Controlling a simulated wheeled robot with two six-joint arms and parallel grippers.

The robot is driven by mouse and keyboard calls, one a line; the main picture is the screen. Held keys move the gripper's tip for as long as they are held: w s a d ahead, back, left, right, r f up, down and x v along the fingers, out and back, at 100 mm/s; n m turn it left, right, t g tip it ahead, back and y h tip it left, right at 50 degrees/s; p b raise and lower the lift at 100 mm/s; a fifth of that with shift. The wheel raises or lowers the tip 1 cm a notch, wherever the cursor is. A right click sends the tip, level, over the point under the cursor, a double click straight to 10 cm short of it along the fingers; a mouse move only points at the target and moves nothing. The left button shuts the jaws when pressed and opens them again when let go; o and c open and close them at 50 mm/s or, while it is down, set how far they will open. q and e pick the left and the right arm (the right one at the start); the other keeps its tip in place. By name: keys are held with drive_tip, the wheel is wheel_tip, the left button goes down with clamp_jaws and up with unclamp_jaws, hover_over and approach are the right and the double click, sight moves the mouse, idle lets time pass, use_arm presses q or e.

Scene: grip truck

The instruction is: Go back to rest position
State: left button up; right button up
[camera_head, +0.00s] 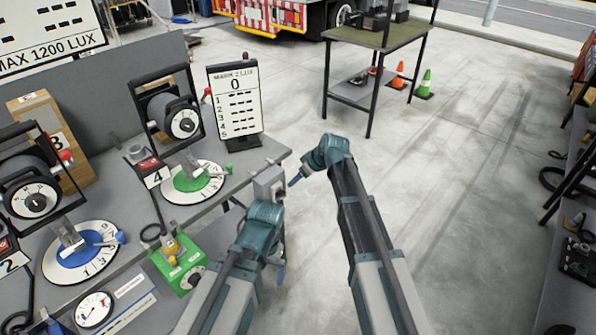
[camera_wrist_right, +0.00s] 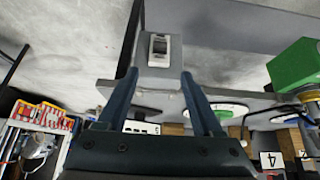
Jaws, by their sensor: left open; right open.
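My left gripper (camera_head: 280,268) shows partly beside its teal wrist, just off the table's front edge; it is open, with nothing seen in it. My right arm reaches forward over the floor, and its gripper (camera_head: 294,180) points left towards a grey switch box (camera_head: 268,184) on the table's right end. In the right wrist view my right gripper (camera_wrist_right: 158,78) has its two fingers apart and empty. The switch box (camera_wrist_right: 160,50) with its dark switch lies beyond the fingertips. I cannot tell whether a finger touches it.
The grey workbench (camera_head: 228,196) carries a green dial (camera_head: 192,180), a blue dial (camera_head: 78,256), a green box (camera_head: 180,266), cable reels and a score sign (camera_head: 235,100). Open floor (camera_head: 470,190) lies right, with a green-topped table (camera_head: 378,38) and cones behind.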

drive_tip(key=s+f+m+g+h, duration=0.1)
drive_tip(key=s+m+g+h, duration=0.1)
drive_tip(key=s, duration=1.4)
drive_tip(key=s+f+m+g+h, duration=0.2)
drive_tip(key=s+m+g+h, duration=0.1)
drive_tip(key=s, duration=1.2)
drive_tip(key=shift+s+d+f+h, duration=0.15)
drive_tip(key=shift+s+d+h, duration=0.2)
drive_tip(key=shift+h, duration=0.15)
